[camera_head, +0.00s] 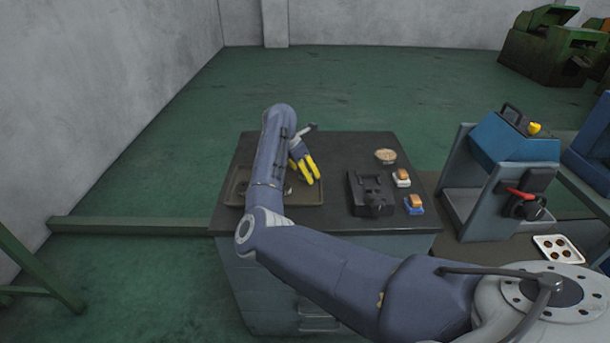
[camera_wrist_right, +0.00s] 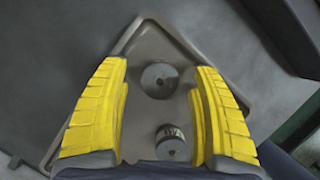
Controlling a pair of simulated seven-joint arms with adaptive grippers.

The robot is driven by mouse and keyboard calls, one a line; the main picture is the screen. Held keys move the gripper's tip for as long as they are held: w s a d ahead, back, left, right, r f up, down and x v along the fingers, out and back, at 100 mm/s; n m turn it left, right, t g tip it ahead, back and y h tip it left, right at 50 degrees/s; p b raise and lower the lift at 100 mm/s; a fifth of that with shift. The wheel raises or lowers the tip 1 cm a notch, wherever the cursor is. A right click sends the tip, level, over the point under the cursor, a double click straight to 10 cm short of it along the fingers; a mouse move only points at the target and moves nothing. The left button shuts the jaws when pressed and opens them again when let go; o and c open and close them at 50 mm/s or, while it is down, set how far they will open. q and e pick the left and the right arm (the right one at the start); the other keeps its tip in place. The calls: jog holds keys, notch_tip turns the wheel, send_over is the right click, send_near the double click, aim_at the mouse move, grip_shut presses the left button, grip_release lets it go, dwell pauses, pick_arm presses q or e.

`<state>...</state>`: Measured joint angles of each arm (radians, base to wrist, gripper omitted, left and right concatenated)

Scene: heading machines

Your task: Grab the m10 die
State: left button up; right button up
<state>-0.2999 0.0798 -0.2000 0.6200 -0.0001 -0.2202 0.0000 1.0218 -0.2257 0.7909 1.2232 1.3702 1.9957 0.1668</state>
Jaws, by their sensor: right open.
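Two round grey metal dies lie in a shallow grey tray (camera_head: 310,196), which also shows in the right wrist view (camera_wrist_right: 188,42). The larger-looking die (camera_wrist_right: 160,80) has a small centre hole and sits between my fingertips in that view. The other die (camera_wrist_right: 172,143) is nearer the palm and has marks on its side that I cannot read. I cannot tell which is the m10. My right gripper (camera_head: 309,177), with yellow fingers, is open and empty above the tray; it also shows in the right wrist view (camera_wrist_right: 160,72). My right arm hides part of the tray in the head view.
Right of the tray on the dark tabletop (camera_head: 335,142) are a black vise-like fixture (camera_head: 370,193), a round bowl (camera_head: 386,156) and two small holders with brown tops, one white (camera_head: 402,178), one blue (camera_head: 414,205). A blue-grey machine (camera_head: 500,170) stands farther right.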

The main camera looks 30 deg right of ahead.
jog(key=shift+d+f, duration=0.2)
jog(key=shift+f, duration=0.15)
grip_shut()
dwell(0.4)
